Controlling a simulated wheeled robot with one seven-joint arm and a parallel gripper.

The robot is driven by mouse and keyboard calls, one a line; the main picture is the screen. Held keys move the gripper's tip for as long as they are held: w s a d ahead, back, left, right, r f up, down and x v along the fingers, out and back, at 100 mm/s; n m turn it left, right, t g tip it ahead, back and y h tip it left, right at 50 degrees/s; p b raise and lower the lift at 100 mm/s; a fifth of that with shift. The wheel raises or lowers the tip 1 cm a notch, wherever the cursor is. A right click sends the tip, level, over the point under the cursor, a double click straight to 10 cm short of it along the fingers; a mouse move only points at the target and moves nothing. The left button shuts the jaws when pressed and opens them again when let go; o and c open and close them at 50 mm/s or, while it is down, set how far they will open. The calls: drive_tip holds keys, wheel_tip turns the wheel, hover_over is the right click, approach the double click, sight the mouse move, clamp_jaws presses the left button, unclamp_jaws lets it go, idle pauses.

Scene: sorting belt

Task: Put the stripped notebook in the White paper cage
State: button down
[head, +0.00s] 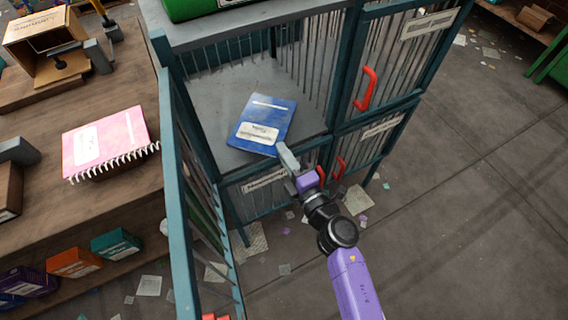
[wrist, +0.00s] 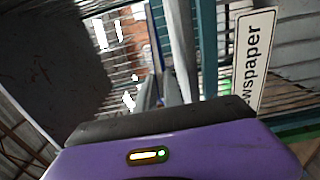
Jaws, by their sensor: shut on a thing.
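A blue notebook (head: 263,124) with pale labels and no visible coil is inside the open upper-left cage compartment (head: 205,95). My gripper (head: 287,156) is at the compartment's front edge, shut on the notebook's lower right corner. I cannot tell whether the notebook rests on the compartment floor or is held just above it. In the wrist view, the fingers (wrist: 174,60) point toward the bars, and a label (wrist: 252,60) reading "wspaper" stands at the right. The cage labels in the head view are too small to read, so I cannot tell which is White paper.
An open barred door (head: 188,190) stands left of the compartment. Other cage doors with red handles (head: 366,90) are shut. A pink spiral notebook (head: 105,140) lies on the wooden bench (head: 50,215) at left. The floor at right is open, with paper scraps.

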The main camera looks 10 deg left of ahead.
drive_tip(key=shift+f+b, duration=1.05)
drive_tip(key=shift+f, duration=0.7)
drive_tip(key=shift+f, duration=0.1)
drive_tip(key=shift+f, duration=0.1)
drive_tip(key=c, duration=1.5)
unclamp_jaws()
drive_tip(key=p+v, duration=0.1)
drive_tip(key=v, duration=1.1)
drive_tip(key=shift+p, duration=0.35)
drive_tip(key=shift+s, duration=0.1)
